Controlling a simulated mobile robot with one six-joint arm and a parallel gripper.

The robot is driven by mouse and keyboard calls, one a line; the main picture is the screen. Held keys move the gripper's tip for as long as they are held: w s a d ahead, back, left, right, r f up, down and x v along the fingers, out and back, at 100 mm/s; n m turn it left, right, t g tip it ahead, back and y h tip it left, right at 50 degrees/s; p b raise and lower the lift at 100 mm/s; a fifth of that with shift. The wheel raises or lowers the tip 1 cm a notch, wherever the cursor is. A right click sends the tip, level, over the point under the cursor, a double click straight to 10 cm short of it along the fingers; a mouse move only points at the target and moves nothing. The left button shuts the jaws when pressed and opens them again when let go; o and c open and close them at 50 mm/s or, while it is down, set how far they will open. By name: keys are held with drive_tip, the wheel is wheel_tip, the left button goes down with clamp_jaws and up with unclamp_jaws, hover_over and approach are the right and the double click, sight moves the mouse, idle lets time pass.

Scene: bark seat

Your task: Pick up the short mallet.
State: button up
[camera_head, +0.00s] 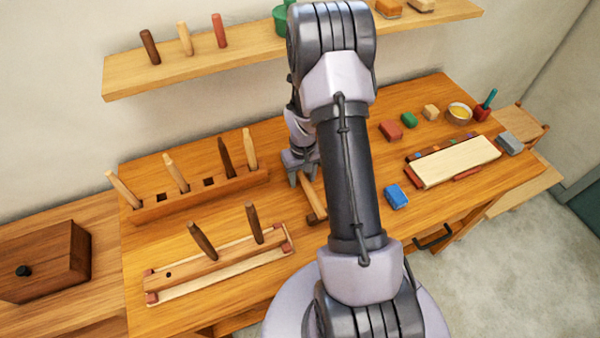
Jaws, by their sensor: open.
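A wooden stick-like thing with a darker end (311,200) lies on the bench in the middle, beside my arm. It may be the short mallet, but my arm hides part of it, so I cannot tell its full shape or length. My gripper (302,178) is open, with its fingers pointing down at the far end of this thing. I cannot tell whether the fingers touch it or stand around it.
A long wooden rack (205,194) with several upright handles stands to the left. A lower rack (220,263) with two dark, tilted handles is nearer. Coloured blocks, including a blue one (396,197), and a pale board (455,162) lie to the right. A wall shelf (185,68) is behind.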

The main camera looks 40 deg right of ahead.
clamp_jaws()
drive_tip(key=shift+r, duration=0.15)
